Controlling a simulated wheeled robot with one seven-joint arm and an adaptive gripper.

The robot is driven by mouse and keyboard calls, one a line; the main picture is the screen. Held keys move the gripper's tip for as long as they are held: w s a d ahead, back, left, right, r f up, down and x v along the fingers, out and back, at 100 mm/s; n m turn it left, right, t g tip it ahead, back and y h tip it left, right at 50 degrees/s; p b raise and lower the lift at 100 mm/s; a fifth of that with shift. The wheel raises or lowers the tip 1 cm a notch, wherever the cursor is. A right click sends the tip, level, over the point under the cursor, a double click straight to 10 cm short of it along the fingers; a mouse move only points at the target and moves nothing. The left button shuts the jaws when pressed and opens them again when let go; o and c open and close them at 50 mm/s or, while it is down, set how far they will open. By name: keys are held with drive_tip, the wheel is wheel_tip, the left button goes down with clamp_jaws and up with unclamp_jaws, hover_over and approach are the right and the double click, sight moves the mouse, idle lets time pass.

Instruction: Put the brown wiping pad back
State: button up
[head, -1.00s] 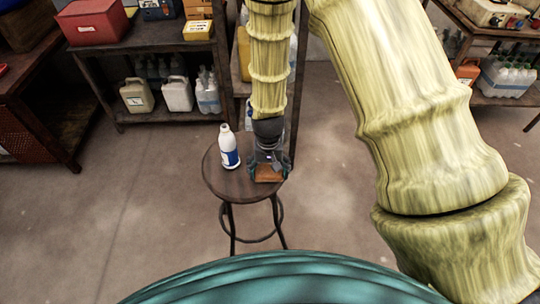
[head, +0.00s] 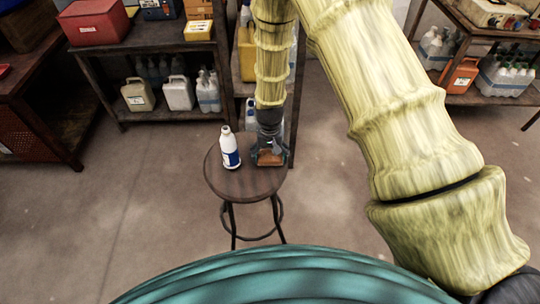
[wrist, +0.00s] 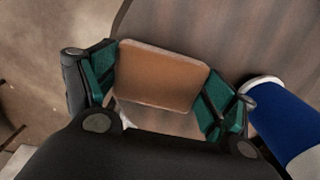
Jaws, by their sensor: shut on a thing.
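The brown wiping pad (wrist: 160,76) is a flat rounded block with a paler edge. It also shows in the head view (head: 269,159), at the right side of the round wooden stool (head: 232,183). My gripper (wrist: 158,85) is shut on the pad, with a green-lined finger at each end of it. In the head view my gripper (head: 269,152) points down at the stool's right part. I cannot tell whether the pad touches the stool top.
A white bottle with a blue label (head: 230,150) stands on the stool, left of my gripper; it is close in the wrist view (wrist: 280,125). Behind is a shelf (head: 150,55) with jugs and boxes. The floor left of the stool is clear.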

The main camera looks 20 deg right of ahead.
sight(270, 157)
drive_tip(key=shift+f, duration=0.3)
drive_tip(key=shift+f, duration=0.2)
drive_tip(key=o, duration=0.9)
drive_tip(key=shift+c, duration=0.2)
drive_tip(key=shift+r, duration=0.15)
wheel_tip(270, 157, up, 12)
drive_tip(key=b, duration=0.2)
